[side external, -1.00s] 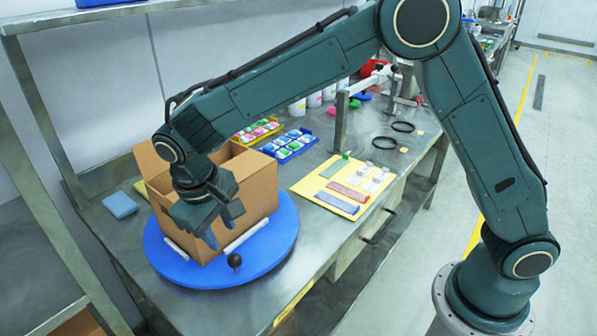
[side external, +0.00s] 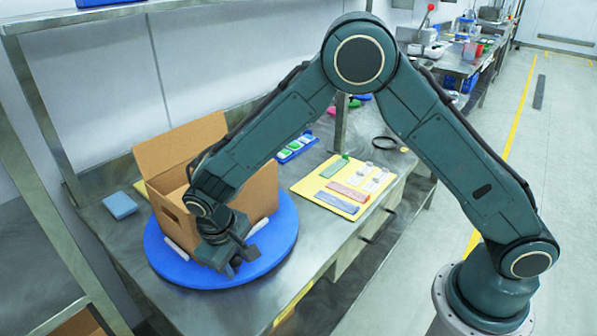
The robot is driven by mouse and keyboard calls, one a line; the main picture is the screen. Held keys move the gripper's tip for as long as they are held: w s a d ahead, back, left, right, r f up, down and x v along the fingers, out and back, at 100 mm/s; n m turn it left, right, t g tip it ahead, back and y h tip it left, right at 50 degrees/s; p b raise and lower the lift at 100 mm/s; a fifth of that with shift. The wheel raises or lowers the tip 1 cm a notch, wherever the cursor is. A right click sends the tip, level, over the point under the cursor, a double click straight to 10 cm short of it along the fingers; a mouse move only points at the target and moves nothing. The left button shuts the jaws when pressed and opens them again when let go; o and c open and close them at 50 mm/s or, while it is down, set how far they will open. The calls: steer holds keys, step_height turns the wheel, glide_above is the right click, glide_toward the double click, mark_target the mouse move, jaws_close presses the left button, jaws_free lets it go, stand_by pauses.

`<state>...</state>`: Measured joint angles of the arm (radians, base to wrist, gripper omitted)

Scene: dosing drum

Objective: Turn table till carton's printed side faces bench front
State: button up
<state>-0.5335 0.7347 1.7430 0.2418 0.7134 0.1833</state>
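The blue round table (side external: 283,235) lies on the steel bench. The open brown carton (side external: 262,192) stands on it with a flap raised at the back; a dark hand hole shows in its left face. No print can be made out on the faces in view; my arm covers much of the front. White strips (side external: 178,249) lie along the carton's foot. My gripper (side external: 238,264) is low over the table's front part, pointing down. The black knob near the table's front rim is hidden behind the gripper. I cannot tell whether the fingers touch or hold it.
A blue sponge-like block (side external: 120,205) lies left of the table. A yellow mat (side external: 343,187) with colored strips lies to the right, with a blue tray (side external: 297,148) behind it. A steel shelf post (side external: 50,120) stands at the left.

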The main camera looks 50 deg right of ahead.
mark_target(178, 268)
jaws_close()
steer(key=shift+w+a, duration=0.1)
steer(key=shift+a, duration=0.1)
steer(key=shift+w+a+m, duration=0.7)
steer(key=shift+a+m, duration=0.2)
steer(key=shift+a, duration=0.05)
steer(key=shift+w+a+m+g, duration=0.3)
steer(key=shift+w+a+m, duration=0.6)
steer(key=shift+w+a, duration=0.1)
steer(key=shift+w+a+m+g, duration=0.15)
steer(key=shift+w+a+m, duration=0.55)
steer(key=shift+w, duration=0.2)
steer(key=shift+w+a+m+g, duration=0.15)
steer(key=shift+w+a+m, duration=0.4)
steer(key=shift+w+m, duration=0.25)
steer(key=shift+w+a+m, duration=0.25)
steer(key=shift+w+m, duration=0.2)
steer(key=shift+w, duration=0.25)
steer(key=shift+w+a+m, duration=0.2)
steer(key=shift+w+m, duration=0.3)
steer(key=shift+w, duration=0.15)
steer(key=shift+w+a+m, duration=0.25)
steer(key=shift+w+m, duration=0.2)
steer(key=shift+w, duration=0.25)
